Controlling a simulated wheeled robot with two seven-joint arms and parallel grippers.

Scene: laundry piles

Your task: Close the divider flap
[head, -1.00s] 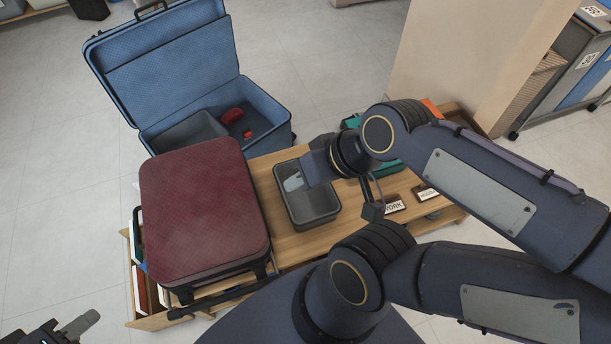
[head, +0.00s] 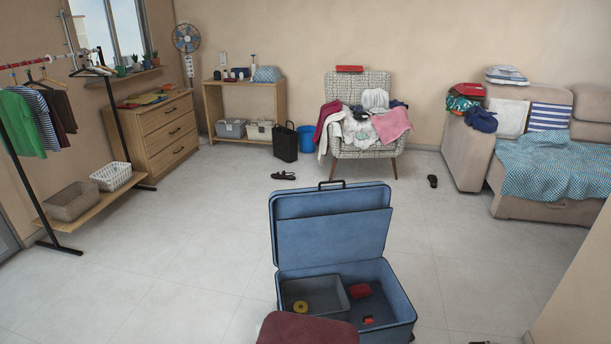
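The blue suitcase (head: 402,300) stands open on the floor at the bottom middle of the head view, its lid (head: 325,203) raised upright. The divider flap (head: 335,240) is a blue panel that stands up against the inside of the lid, leaning slightly out from it at the right. The suitcase base is uncovered. It holds a grey tray (head: 330,288) with a yellow ring-like item (head: 300,307) in it, and red items (head: 360,290) to its right. Neither of my grippers is in view.
Open floor lies beyond and to the left. A clothes-laden armchair (head: 345,85), a sofa (head: 470,155), a dresser (head: 165,130) and a clothes rack (head: 118,125) stand farther off.

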